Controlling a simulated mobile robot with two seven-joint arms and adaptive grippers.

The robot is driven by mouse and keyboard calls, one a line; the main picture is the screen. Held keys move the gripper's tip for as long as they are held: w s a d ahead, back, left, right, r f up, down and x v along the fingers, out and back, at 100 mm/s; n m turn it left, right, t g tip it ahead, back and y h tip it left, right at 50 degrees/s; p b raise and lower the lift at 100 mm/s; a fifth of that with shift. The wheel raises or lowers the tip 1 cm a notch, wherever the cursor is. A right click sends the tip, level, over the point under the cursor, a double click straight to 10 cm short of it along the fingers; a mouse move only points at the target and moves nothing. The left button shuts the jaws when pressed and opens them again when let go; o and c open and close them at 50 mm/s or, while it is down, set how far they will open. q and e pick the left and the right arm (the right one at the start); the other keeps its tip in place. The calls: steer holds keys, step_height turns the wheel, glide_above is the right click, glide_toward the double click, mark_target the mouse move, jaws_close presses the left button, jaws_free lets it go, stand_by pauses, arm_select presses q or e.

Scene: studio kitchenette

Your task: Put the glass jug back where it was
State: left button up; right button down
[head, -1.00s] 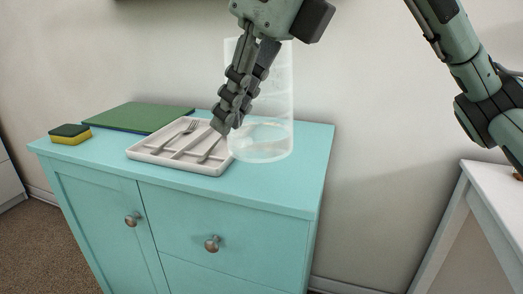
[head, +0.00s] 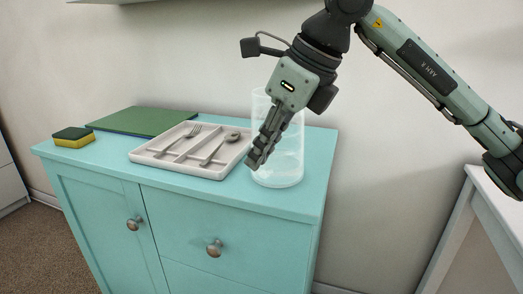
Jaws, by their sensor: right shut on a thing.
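The clear glass jug (head: 287,165) is upright at the right end of the turquoise cabinet top (head: 306,195), just right of the cutlery tray. Its base appears to be at the cabinet top; I cannot tell for sure whether it touches. My right gripper (head: 256,160) reaches down from above and is shut on the jug at its left side. The gripper's fingers and palm hide part of the jug's upper left wall. My left gripper is out of view.
A white cutlery tray (head: 143,157) holding a fork (head: 180,137) and a spoon (head: 226,141) lies left of the jug. A green board (head: 140,121) and a sponge (head: 74,137) are farther left. A white table (head: 497,190) stands at the right.

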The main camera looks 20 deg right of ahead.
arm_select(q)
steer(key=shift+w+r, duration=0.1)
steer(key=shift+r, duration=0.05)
arm_select(e)
steer(key=c, duration=1.6)
jaws_free()
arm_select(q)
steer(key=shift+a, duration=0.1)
arm_select(e)
steer(key=shift+d+r, duration=0.1)
steer(key=shift+r, duration=0.25)
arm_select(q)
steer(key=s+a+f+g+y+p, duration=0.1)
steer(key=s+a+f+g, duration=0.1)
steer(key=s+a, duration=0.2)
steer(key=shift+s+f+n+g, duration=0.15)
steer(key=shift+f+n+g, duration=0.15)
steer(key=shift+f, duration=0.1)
arm_select(e)
steer(key=v, duration=1.1)
steer(key=shift+s+r, duration=0.15)
